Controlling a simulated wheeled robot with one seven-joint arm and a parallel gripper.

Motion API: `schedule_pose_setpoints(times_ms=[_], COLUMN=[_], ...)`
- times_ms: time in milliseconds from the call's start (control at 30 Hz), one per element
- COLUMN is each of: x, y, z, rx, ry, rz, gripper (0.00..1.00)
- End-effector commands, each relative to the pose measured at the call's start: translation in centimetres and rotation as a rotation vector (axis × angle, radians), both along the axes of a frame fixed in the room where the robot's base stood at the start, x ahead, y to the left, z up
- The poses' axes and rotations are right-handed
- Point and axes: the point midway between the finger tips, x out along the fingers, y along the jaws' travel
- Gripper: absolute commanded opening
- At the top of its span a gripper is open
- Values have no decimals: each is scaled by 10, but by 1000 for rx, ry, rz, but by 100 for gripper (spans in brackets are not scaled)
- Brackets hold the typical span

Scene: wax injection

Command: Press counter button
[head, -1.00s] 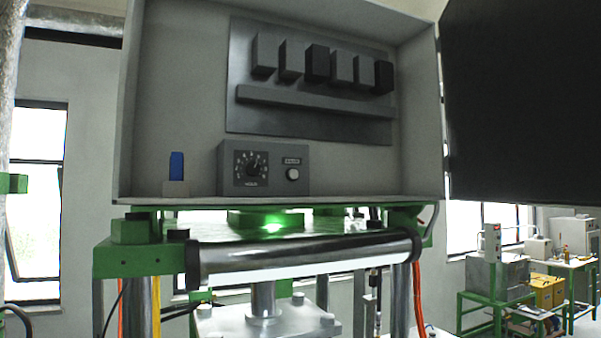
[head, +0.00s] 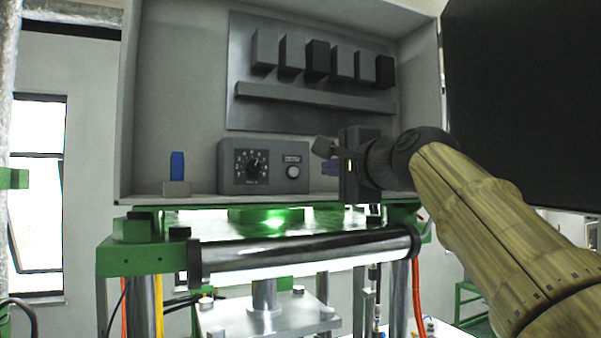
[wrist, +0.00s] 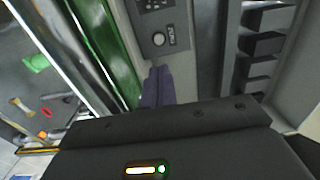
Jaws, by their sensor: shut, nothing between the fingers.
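The counter unit is a dark grey box (head: 236,180) on the floor of the open cabinet, with a dial on its left. Its round pale button (head: 293,172) sits under a small display at the right. The button also shows in the wrist view (wrist: 158,39), near the top centre. My gripper (head: 322,158) is in the cabinet mouth, to the right of the counter and apart from it. In the wrist view, its purple-grey fingers (wrist: 157,88) are together and empty, pointing toward the button with a small gap left.
A blue switch (head: 177,166) stands left of the counter. A panel with several blocks (head: 310,100) and a ledge is above. A green press frame with a metal roller (head: 300,255) lies below the cabinet. A dark door (head: 530,90) hangs at the right.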

Motion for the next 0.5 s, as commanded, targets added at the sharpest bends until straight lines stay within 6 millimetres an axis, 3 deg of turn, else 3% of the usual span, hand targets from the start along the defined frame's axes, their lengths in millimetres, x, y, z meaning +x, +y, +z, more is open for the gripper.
schedule_pose_setpoints(times_ms=[267, 500], x=[2, 17], y=[0, 6], z=[-1, 2], rx=[-3, -3], ry=[2, 4], rz=[-1, 2], gripper=[0, 0])
